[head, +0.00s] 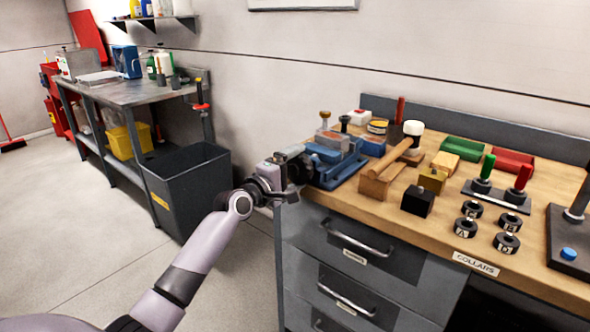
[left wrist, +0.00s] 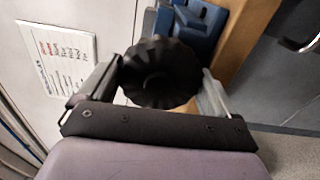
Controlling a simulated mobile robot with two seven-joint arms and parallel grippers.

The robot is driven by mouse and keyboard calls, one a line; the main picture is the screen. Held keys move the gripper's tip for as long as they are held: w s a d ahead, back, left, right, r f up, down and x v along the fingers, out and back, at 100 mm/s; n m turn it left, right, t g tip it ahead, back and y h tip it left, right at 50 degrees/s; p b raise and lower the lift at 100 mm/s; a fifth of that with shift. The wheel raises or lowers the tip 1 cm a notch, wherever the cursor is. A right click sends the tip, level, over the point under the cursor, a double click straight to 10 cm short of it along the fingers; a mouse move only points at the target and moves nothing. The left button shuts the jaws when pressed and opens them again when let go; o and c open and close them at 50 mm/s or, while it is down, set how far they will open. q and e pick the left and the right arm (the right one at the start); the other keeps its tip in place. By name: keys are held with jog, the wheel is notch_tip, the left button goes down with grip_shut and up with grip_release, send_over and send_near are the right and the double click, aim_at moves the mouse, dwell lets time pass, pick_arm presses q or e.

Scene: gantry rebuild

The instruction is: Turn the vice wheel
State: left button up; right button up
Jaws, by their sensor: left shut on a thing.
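The vice wheel is a dark, ribbed round knob, seen face-on in the left wrist view (left wrist: 162,74). It belongs to the blue vice (head: 338,168) at the left end of the wooden workbench; the vice body also shows behind the wheel in the left wrist view (left wrist: 203,20). My left gripper (head: 294,172) is at the wheel, beyond the bench's left edge. In the left wrist view its two fingers (left wrist: 160,85) stand on either side of the wheel, shut on it. In the head view the gripper partly hides the wheel. My right gripper is not in view.
The workbench top (head: 385,210) holds a mallet (head: 390,165), a black block (head: 418,201), several black collars (head: 507,243), and red and green trays. Drawers with handles (head: 352,238) are below. A dark bin (head: 190,190) stands left of my left arm. The floor between is clear.

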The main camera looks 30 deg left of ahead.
pick_arm(q)
jog(key=m, duration=0.5)
jog(key=shift+m, duration=0.4)
jog(key=m+p, duration=0.1)
jog(key=m, duration=0.4)
jog(key=m+p, duration=0.1)
jog(key=m, duration=0.3)
jog(key=shift+m, duration=0.4)
jog(key=m+p, duration=0.1)
jog(key=m, duration=0.3)
jog(key=shift+m+p, duration=0.3)
jog(key=m, duration=0.3)
jog(key=shift+f+m+p, duration=0.1)
jog(key=shift+m+p, duration=0.2)
jog(key=shift+p, duration=0.1)
jog(key=m, duration=0.4)
jog(key=shift+m, duration=0.3)
jog(key=m, duration=0.4)
jog(key=shift+a+p, duration=0.1)
jog(key=shift+p, duration=0.2)
jog(key=shift+m, duration=2.4)
